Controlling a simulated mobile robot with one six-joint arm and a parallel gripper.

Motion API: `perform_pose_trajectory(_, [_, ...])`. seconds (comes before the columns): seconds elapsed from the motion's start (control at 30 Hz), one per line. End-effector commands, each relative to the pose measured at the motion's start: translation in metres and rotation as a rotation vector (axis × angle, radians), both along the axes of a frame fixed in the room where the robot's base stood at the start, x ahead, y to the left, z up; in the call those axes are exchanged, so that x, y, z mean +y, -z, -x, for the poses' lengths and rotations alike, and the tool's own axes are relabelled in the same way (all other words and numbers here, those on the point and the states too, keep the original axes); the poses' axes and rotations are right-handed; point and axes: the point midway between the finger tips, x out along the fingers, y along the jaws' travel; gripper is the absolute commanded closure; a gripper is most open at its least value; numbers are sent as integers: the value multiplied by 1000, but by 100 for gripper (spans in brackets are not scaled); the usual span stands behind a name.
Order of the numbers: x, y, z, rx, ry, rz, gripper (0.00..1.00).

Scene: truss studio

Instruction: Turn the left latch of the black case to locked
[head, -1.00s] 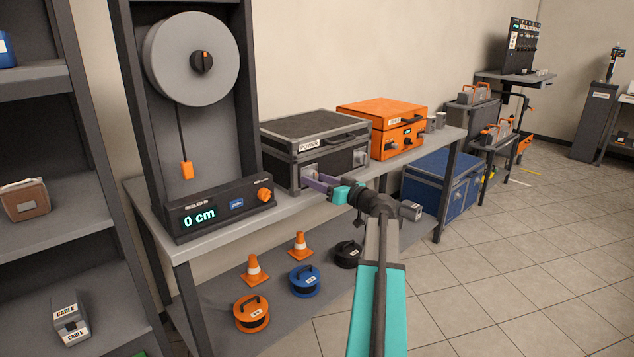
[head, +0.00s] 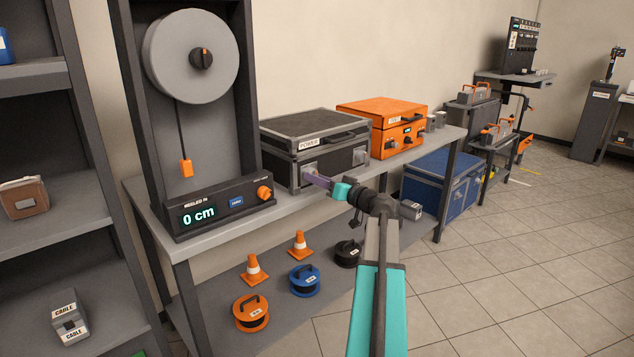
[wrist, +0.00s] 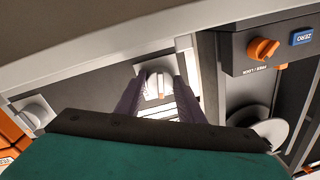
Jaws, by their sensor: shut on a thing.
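The black case (head: 330,150) with grey metal edges and a "POWER" label stands closed on the bench. In the wrist view the left latch (wrist: 157,84) is a pale plate with a knob between my purple fingertips. My gripper (head: 311,176) is shut on that knob, and its fingers (wrist: 158,92) stand on both sides of it. The right latch (head: 361,156) is clear of my gripper. The exact angle of the left knob is hard to tell.
A reel machine (head: 220,208) reading 0 cm stands left of the case. An orange case (head: 385,125) stands to the right. The bench top (head: 422,152) has a narrow bare strip in front. Cones and cable reels (head: 304,281) sit on the lower shelf.

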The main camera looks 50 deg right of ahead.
Motion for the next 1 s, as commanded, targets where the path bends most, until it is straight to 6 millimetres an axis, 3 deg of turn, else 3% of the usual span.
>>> perform_pose_trajectory(1.0, [5, -3, -1, -67, -1, -938, 88])
